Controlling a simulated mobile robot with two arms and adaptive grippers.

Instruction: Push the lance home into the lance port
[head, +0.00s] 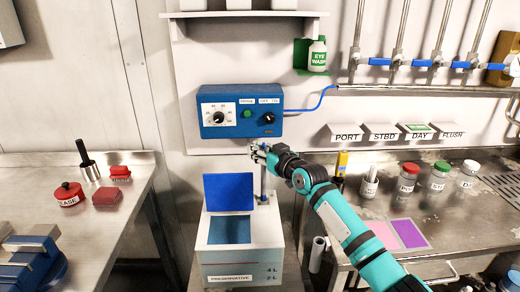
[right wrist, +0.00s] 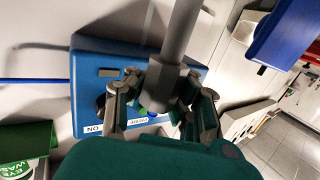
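My right gripper (head: 262,151) is at the top of a slim grey lance (head: 264,182), above the right side of the white preservative tank (head: 265,264). In the right wrist view its fingers (right wrist: 166,90) close around the thick collar of the lance (right wrist: 182,30) from both sides. The lance looks upright in the head view, and its lower part meets a small blue-grey fitting (head: 263,199) at the tank top, apparently the lance port. How deep it sits cannot be told. My left gripper is not in view.
The tank's blue lid (head: 229,192) stands open beside the lance. A blue control box (head: 240,112) is on the wall just behind the gripper. Steel benches flank the tank; the left one (head: 130,185) holds red items, the right one several bottles.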

